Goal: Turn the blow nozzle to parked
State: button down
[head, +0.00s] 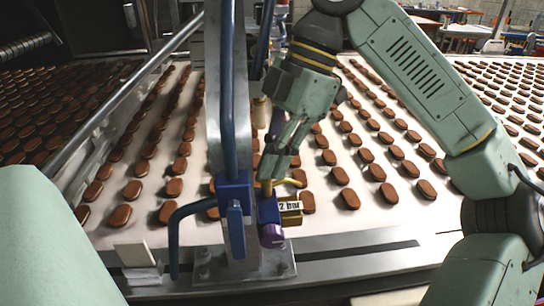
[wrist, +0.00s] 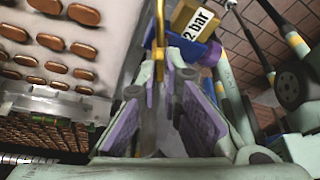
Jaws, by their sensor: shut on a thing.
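The blow nozzle (head: 293,182) is a thin bent brass tube on a blue fitting (head: 267,210), on the metal post in front of the belt. In the head view my gripper (head: 268,174) reaches down from above, its fingertips at the tube just over the fitting. In the wrist view the brass tube (wrist: 159,32) runs in between the tips of my purple-padded gripper (wrist: 172,72), which is shut on it. The fingers hide part of the tube. A gold block with a "2 bar" label (head: 289,206) and a purple knob (head: 271,236) sit beside and below the fitting.
The grey post (head: 225,90) carries blue hoses and a blue valve with a lever (head: 237,230), close left of my gripper. Rows of brown biscuits lie on the white belt (head: 330,225) behind. A metal rail (head: 350,262) runs along the front.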

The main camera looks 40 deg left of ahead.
jog(key=shift+a+n+h, duration=0.15)
jog(key=shift+n+h, duration=0.45)
jog(key=shift+n, duration=0.9)
jog(key=c, duration=1.8)
grip_release()
jog(key=shift+o, duration=0.2)
jog(key=v, duration=0.7)
jog(key=shift+r, duration=0.25)
jog(key=shift+w, duration=0.15)
jog(key=shift+c, duration=0.2)
